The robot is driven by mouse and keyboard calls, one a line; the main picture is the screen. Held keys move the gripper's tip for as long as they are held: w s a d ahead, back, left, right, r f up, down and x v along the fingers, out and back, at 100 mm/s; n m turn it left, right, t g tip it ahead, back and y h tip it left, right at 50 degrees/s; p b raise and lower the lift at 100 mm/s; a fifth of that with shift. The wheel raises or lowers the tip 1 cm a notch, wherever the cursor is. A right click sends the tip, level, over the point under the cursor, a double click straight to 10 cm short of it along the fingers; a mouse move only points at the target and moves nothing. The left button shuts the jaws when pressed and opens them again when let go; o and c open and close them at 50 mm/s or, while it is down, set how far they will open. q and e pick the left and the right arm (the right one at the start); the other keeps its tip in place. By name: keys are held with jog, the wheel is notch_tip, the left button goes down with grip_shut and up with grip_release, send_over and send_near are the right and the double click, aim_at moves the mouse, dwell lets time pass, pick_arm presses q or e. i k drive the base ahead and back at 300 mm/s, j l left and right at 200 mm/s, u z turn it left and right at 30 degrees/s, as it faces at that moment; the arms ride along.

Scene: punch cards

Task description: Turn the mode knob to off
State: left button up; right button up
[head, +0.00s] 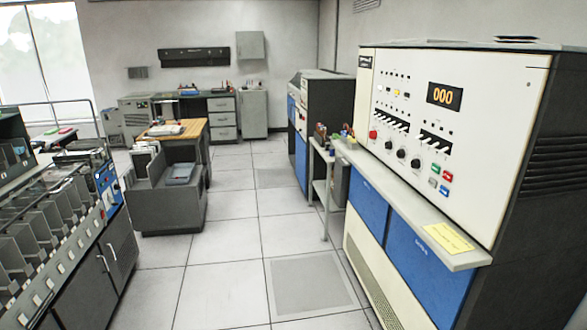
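A large cream console (490,130) stands at the right, angled toward me. Its sloped front carries three black round knobs in a row: a left one (388,144), a middle one (401,153) and a right one (415,163). The labels are too small to read, so I cannot tell which is the mode knob or where each points. An orange display (444,95) reads 000. A red button (373,134) sits left of the knobs and several coloured buttons (440,178) sit to their right. Neither of my grippers is in view.
A grey ledge (410,205) with a yellow note (448,238) runs below the panel. A card sorter (50,235) stands at the left, a low cart (165,205) beyond it. The tiled floor (225,255) between is clear.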

aim_at(372, 135)
jog(key=i, duration=1.15)
jog(key=i+j+z, duration=0.1)
jog(key=i, duration=1.05)
